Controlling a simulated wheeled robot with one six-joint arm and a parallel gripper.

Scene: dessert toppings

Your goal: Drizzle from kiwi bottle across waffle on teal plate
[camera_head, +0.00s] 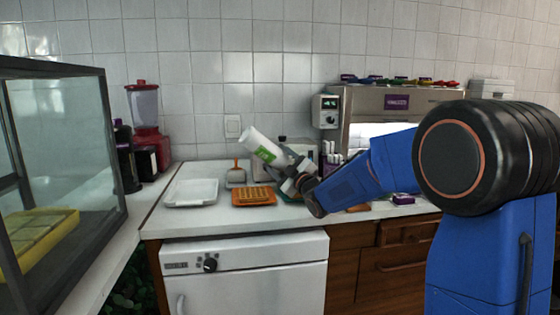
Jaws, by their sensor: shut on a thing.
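My gripper (292,170) is shut on a white bottle with a green label (264,147), which I take to be the kiwi bottle. The bottle is strongly tilted, its white end up and to the left, its other end by the jaws. Which end is the nozzle I cannot tell. It is held above the counter, and in the picture it shows above and slightly right of an orange square plate (236,204) with a waffle (254,195) on it. No sauce is visible on the waffle at this size.
A white tray (191,204) lies left of the orange plate. A red blender (146,125) and dark bottles stand at the back left. A glass case (62,160) fills the left. A steel machine (390,100) stands behind my arm.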

